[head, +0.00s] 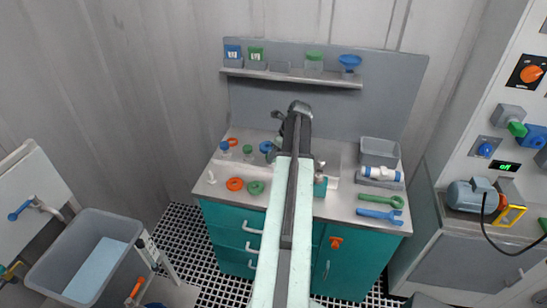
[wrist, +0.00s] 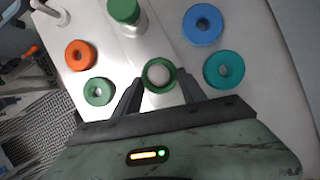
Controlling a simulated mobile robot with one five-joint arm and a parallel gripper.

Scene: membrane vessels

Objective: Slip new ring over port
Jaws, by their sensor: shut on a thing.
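My gripper (wrist: 160,80) is shut on a dark green ring (wrist: 147,75), with one finger on each side of it. A pale round surface shows through the ring's hole. I cannot tell whether this is the port, or whether the ring is around it or above it. An orange ring (wrist: 80,54) and another green ring (wrist: 98,91) lie flat to the left. A blue ring (wrist: 203,24) and a teal ring (wrist: 224,69) lie to the right. In the head view my arm hides the held ring and most of the work spot.
A green-capped vessel (wrist: 124,10) stands beyond the held ring. The counter (head: 220,190) also bears a grey bin (head: 379,151), a blue wrench (head: 380,215) and a white-and-blue cylinder (head: 381,173) at right. A shelf (head: 290,76) runs along the back.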

